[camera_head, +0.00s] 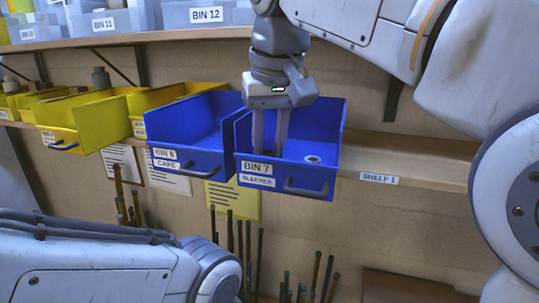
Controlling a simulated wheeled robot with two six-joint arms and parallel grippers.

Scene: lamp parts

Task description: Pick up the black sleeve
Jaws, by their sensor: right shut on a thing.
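My right gripper (268,152) reaches straight down into the blue bin labelled BIN 7 SLEEVES (257,175). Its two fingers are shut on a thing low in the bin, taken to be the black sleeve. The bin's front wall and the fingers hide most of what is held, so its colour and shape do not show clearly. A small pale ring-ended piece (312,159) lies in the same bin, to the right of the fingers. My left arm crosses the bottom left, and its gripper is out of the picture.
Blue BIN 6 (188,164) stands close on the left, with yellow bins (88,120) beyond it. The shelf marked SHELF 1 (430,165) is bare to the right. Grey bins, including BIN 12 (206,16), sit on the shelf above. Several thin rods (240,245) stand below.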

